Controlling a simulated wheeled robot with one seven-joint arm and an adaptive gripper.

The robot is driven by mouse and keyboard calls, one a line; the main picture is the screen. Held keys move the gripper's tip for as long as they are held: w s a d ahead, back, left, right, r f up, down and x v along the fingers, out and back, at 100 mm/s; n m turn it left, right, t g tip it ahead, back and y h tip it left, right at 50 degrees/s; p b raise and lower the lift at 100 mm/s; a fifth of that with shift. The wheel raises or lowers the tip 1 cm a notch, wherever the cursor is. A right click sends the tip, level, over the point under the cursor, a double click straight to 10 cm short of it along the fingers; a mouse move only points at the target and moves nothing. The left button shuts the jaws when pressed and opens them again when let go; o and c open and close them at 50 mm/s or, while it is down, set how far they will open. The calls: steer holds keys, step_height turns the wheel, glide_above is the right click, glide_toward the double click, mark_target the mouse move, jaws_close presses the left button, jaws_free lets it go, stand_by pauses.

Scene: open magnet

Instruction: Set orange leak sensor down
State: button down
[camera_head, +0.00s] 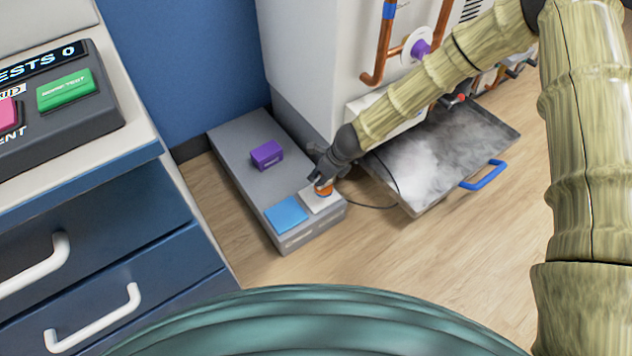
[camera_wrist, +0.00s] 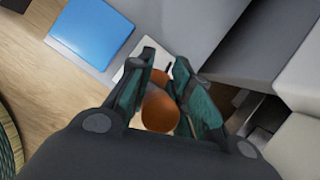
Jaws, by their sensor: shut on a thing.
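The orange leak sensor (camera_head: 325,189) is a small rounded piece at the front right of a low grey platform (camera_head: 230,142). My gripper (camera_head: 318,180) is shut on it, and the wrist view shows the orange sensor (camera_wrist: 159,112) between the two dark green fingers (camera_wrist: 163,88). The sensor is over a white square pad (camera_head: 314,202), which also shows partly behind the fingers in the wrist view (camera_wrist: 124,70). I cannot tell whether the sensor touches the pad. A blue square pad (camera_head: 286,214) lies just left of the white one.
A purple block (camera_head: 266,154) stands farther back on the platform. A metal tray (camera_head: 405,200) with white mist and a blue handle (camera_head: 484,175) lies to the right. A dark cable (camera_head: 372,206) runs between platform and tray. Blue drawers (camera_head: 110,260) stand at left.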

steer(key=shift+b+x, duration=1.55)
steer(key=shift+x, duration=0.4)
steer(key=shift+w, duration=0.1)
steer(key=c, duration=1.3)
jaws_free()
steer(key=shift+f, duration=0.1)
steer(key=p+v, duration=0.6)
steer(key=v, duration=0.4)
steer(key=shift+r, duration=0.4)
steer(key=shift+p+v, duration=0.3)
steer(key=shift+v, duration=0.45)
steer(key=shift+d, duration=0.1)
